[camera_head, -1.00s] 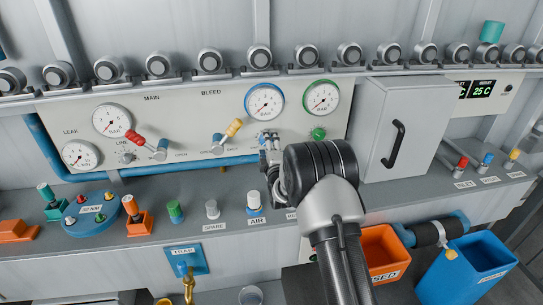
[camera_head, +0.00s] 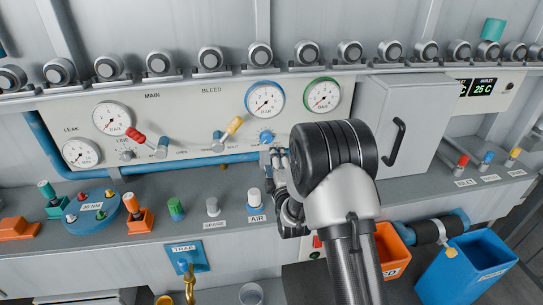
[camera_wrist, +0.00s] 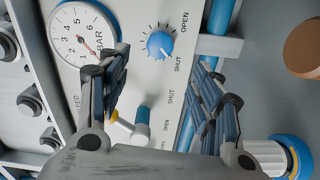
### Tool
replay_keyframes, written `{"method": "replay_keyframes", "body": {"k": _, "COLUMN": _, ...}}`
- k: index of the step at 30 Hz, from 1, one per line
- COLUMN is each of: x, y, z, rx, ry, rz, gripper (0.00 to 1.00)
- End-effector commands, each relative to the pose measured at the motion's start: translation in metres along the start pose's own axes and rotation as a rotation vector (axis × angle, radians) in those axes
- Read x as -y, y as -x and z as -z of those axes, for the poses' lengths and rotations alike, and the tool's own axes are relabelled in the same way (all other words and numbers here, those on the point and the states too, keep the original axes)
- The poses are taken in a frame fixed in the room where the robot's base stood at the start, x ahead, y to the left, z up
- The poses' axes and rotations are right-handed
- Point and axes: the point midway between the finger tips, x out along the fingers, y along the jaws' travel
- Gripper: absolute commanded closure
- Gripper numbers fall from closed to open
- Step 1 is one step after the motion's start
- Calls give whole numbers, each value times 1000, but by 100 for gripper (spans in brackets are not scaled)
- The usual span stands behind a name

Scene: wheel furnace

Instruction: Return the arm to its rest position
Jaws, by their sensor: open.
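My black and grey arm stands in front of the panel, right of centre in the head view. My gripper (camera_head: 272,160) is just below the blue knob (camera_head: 265,137) and looks apart from it. In the wrist view, my gripper (camera_wrist: 163,72) has its two fingers spread wide with nothing held between them. The blue knob (camera_wrist: 160,44) and its OPEN and SHUT marks show beyond the fingertips. Part of the panel behind my arm is hidden.
Gauges and the red lever (camera_head: 135,136) and yellow lever (camera_head: 234,126) are on the panel. The grey cabinet (camera_head: 428,100) stands close right of my arm. The white AIR knob (camera_head: 254,198) is below left. An orange bin (camera_head: 393,243) and blue bin (camera_head: 470,268) are lower right.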

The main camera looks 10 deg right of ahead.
Motion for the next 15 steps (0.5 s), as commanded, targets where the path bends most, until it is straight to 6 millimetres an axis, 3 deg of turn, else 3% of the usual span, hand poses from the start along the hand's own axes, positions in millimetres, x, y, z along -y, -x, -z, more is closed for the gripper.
{"method": "replay_keyframes", "body": {"k": 4, "x": -2, "y": 0, "z": 0, "rx": 0, "ry": -5, "rz": 3, "gripper": 41}}
{"method": "replay_keyframes", "body": {"k": 7, "x": -15, "y": 0, "z": 2, "rx": 5, "ry": -45, "rz": 30, "gripper": 41}}
{"method": "replay_keyframes", "body": {"k": 11, "x": -46, "y": 10, "z": 7, "rx": 29, "ry": -172, "rz": 124, "gripper": 41}}
{"method": "replay_keyframes", "body": {"k": 15, "x": -80, "y": 43, "z": 12, "rx": 92, "ry": -360, "rz": 269, "gripper": 41}}
